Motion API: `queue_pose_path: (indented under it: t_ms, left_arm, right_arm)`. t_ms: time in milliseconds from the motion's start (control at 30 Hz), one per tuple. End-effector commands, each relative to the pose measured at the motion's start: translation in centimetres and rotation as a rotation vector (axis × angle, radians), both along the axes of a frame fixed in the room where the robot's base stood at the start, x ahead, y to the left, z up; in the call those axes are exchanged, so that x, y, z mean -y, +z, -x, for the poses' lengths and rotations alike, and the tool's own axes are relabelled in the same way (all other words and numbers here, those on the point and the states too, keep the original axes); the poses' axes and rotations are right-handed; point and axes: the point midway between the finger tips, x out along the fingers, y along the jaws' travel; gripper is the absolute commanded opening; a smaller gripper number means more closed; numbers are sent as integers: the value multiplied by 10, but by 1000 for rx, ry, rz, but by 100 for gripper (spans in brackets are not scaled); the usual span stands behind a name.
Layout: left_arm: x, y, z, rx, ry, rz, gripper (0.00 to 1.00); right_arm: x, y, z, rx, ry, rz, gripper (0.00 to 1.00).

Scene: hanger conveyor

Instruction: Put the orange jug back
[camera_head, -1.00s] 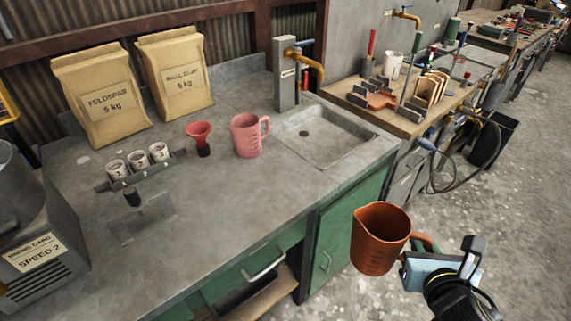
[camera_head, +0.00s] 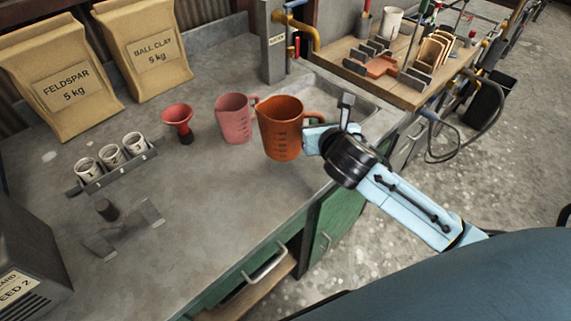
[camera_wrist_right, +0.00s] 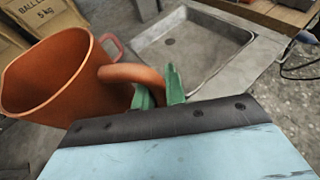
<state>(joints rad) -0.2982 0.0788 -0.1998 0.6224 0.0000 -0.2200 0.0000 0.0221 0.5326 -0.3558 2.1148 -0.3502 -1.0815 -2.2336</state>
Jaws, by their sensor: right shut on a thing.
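The orange jug (camera_head: 281,130) is upright over the grey counter, just right of the pink jug (camera_head: 235,117) in the head view. My right gripper (camera_head: 314,134) is shut on its handle, coming from the right. In the right wrist view the orange jug (camera_wrist_right: 52,80) fills the left side, and the green fingertips of the right gripper (camera_wrist_right: 160,88) are at its handle. Whether the jug's base touches the counter is hard to tell. My left gripper is not in view.
A sink (camera_wrist_right: 200,45) lies behind the right gripper. A red funnel (camera_head: 178,120) and a rack of white cups (camera_head: 112,158) stand left of the pink jug. Two clay bags (camera_head: 150,50) stand at the back. The front of the counter (camera_head: 230,210) is clear.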

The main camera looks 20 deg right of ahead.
Motion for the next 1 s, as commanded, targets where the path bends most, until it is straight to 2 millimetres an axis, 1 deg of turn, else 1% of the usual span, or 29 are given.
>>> queue_pose_path:
  t_ms: [33,100,200,300,467,633,700,1000]
  left_arm:
    - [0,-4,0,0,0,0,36]
    - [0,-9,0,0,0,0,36]
    - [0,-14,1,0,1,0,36]
    - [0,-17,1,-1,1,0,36]
    - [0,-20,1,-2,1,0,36]
    - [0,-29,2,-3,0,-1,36]
    - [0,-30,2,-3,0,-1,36]
    - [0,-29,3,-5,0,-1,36]
  right_arm:
    - [2,-11,-1,-6,-8,-5,0]
    - [1,-26,-2,-8,-8,-4,0]
    - [1,-44,-2,-6,-7,-5,0]
    - [1,-55,-2,-3,-6,-4,0]
    - [1,-65,-2,-2,-5,-3,0]
    - [1,-91,-1,-4,-5,-3,0]
    - [0,-96,-2,-2,-4,-3,0]
    - [1,-96,-2,-1,-4,-2,0]
